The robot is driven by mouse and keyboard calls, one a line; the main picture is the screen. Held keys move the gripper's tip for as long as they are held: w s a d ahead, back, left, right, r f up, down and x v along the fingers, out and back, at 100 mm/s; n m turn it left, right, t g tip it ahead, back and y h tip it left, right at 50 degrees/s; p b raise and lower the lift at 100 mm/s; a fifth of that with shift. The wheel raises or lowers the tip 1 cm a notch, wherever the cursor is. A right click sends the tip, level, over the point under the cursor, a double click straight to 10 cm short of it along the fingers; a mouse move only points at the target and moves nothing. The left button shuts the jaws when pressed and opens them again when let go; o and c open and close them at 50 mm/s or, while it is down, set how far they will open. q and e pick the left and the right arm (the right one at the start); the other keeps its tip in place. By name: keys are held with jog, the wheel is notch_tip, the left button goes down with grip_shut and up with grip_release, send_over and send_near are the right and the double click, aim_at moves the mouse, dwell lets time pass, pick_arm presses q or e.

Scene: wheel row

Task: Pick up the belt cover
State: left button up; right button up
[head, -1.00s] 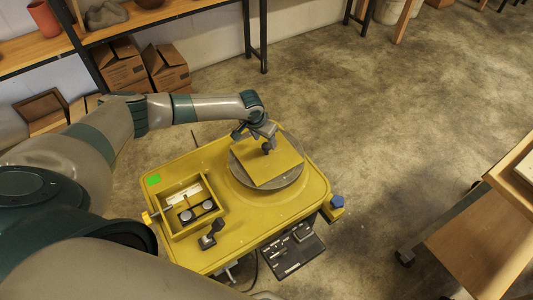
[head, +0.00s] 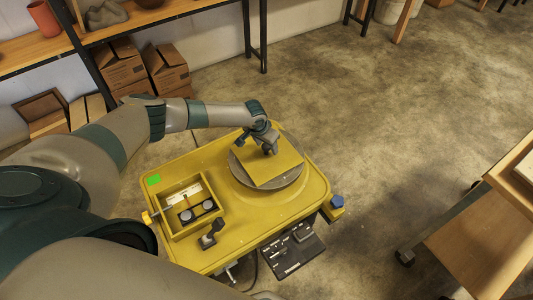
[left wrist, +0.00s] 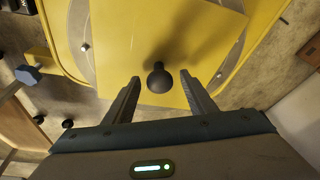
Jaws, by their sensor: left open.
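The belt cover (head: 265,172) is a flat yellow square plate lying on the round grey wheel head (head: 243,178) of the yellow potter's wheel. A dark round knob (left wrist: 159,77) stands up from the plate, which also shows in the left wrist view (left wrist: 205,40). My left gripper (head: 269,149) is over the plate at the knob. In the left wrist view its two fingers are apart, one on each side of the knob, with visible gaps. It holds nothing. My right gripper is not in view.
The yellow wheel table (head: 290,206) has a tray (head: 172,217) with small items, a dark upright lever (head: 208,241) and a blue knob (head: 337,201). A black pedal unit (head: 292,252) is below. Shelves with cardboard boxes (head: 120,68) stand behind; a wooden table (head: 490,240) is at right.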

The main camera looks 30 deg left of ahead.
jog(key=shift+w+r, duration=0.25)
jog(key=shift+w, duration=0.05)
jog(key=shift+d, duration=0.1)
pick_arm(q)
grip_shut()
jog(key=shift+w, duration=0.1)
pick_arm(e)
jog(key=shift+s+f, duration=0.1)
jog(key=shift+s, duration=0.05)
pick_arm(q)
jog(key=shift+r, duration=0.1)
